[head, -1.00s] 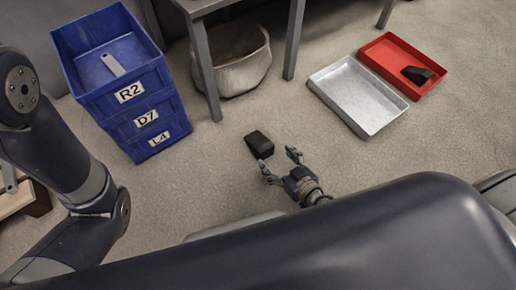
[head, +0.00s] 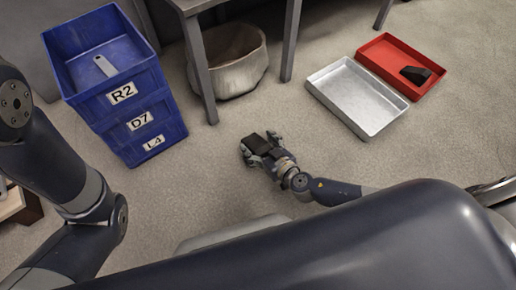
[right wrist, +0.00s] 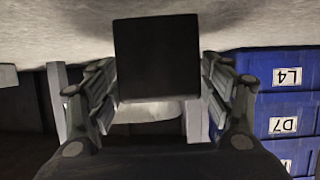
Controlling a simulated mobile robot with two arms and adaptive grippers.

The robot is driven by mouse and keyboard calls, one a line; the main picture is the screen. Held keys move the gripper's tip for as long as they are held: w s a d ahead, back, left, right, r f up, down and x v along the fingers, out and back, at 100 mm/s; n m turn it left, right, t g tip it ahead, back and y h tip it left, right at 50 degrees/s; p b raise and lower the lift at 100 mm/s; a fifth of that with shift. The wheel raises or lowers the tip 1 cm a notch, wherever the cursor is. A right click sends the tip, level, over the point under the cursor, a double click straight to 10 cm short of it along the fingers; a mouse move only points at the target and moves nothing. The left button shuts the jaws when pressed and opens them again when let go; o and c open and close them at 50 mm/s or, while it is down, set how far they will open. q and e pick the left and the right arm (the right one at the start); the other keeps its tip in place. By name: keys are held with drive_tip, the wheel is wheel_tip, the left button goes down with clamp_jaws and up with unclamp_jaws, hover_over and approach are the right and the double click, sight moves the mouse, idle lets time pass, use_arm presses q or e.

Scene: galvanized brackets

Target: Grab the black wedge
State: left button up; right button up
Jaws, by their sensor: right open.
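A black wedge (head: 257,145) is on the floor in the head view, between the fingers of my right gripper (head: 260,143). In the right wrist view the black wedge (right wrist: 156,58) shows as a dark square between the two fingers of the right gripper (right wrist: 160,85). The fingers are spread on either side of it, with a narrow gap visible at the right finger; contact at the left one is unclear. A second black wedge-like piece (head: 416,75) lies in the red tray. My left arm shows at the left, but its gripper is out of view.
Stacked blue bins (head: 125,100) labelled R2, D7 and L4 stand at the left, with a grey bracket (head: 104,65) in the top one. A beige fabric basket (head: 232,75) sits under a metal-legged table. A silver tray (head: 345,115) and the red tray (head: 378,50) lie right.

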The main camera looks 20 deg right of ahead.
drive_tip(key=shift+w+a+f, duration=0.15)
drive_tip(key=shift+w+f, duration=0.1)
drive_tip(key=shift+w, duration=0.3)
drive_tip(key=shift+c, duration=0.5)
drive_tip(key=c, duration=1.4)
drive_tip(key=shift+r, duration=0.15)
